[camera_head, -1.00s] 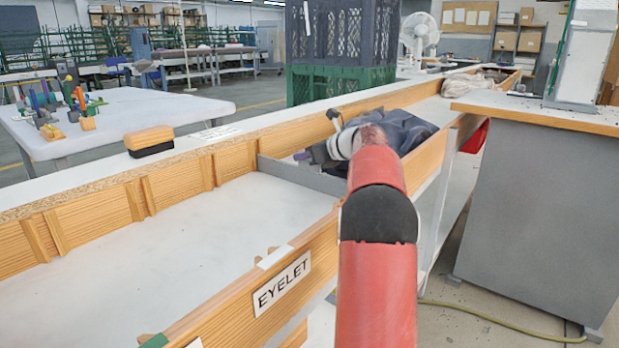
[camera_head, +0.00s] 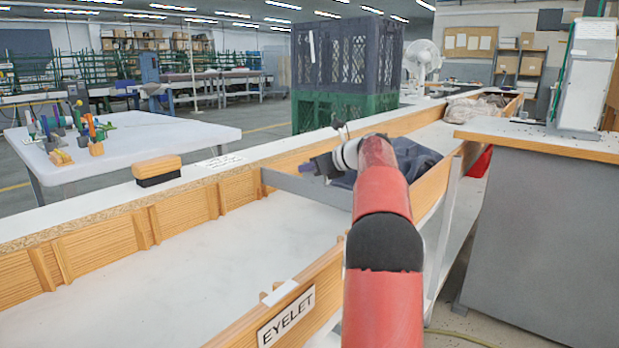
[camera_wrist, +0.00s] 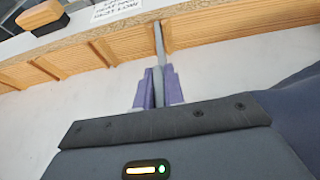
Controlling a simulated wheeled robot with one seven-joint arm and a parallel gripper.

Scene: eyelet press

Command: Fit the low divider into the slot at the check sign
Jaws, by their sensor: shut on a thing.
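The low divider (camera_head: 290,184) is a thin grey panel standing on edge across the wooden trough. In the wrist view the divider (camera_wrist: 159,45) shows edge-on, its far end at the trough's back wall. My gripper (camera_head: 322,168) is shut on its top edge near the middle; the purple fingers (camera_wrist: 158,88) sit on both sides of it. I cannot tell whether its ends are seated in slots. My arm hides part of its near end. The front board carries a sign reading EYELET (camera_head: 287,318). No sign reading CHECK is legible.
Wooden battens (camera_head: 145,226) line the back wall (camera_head: 180,213). Dark cloth (camera_head: 413,158) lies in the trough beyond the divider. A brush (camera_head: 158,170) rests on the back ledge. The trough floor (camera_head: 230,250) on the near side is clear. A grey cabinet (camera_head: 540,230) stands at right.

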